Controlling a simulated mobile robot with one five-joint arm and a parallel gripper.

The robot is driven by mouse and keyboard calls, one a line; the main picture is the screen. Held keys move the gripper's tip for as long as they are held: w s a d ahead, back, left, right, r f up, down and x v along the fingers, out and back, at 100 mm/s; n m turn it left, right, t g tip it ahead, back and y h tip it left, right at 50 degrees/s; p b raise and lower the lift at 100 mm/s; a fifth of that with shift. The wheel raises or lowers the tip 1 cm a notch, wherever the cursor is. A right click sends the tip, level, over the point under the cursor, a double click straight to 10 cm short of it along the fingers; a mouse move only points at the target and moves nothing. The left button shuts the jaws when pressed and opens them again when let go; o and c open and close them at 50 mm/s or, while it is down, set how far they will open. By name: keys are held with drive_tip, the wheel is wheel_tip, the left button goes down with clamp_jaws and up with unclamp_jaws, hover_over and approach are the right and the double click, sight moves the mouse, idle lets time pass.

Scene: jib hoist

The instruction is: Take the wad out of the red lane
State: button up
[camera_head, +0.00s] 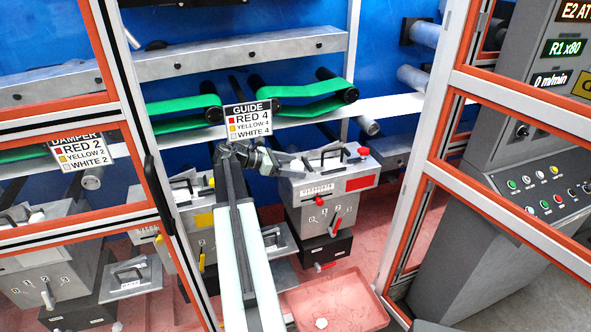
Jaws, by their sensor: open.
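The red lane unit (333,184) is a grey box with a red label, a red knob on top, a black handle and a red lever on its numbered front. My gripper (303,166) is open at the unit's upper left, close to its top; I cannot tell whether it touches. My arm comes up from the bottom middle. No wad shows clearly in the lane; my gripper hides part of its top. A small white lump (321,323) lies in a pink-red tray (345,296) on the floor below; I cannot tell whether it is a wad.
A yellow-labelled unit (201,219) stands left of my arm, and another unit (40,262) stands farther left. Orange-edged door frames flank the opening. Green belts (180,113) and a GUIDE sign (249,119) are above. A control console (540,185) stands at right.

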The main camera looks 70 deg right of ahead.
drive_tip(key=c, duration=1.4)
drive_tip(key=shift+r, duration=0.2)
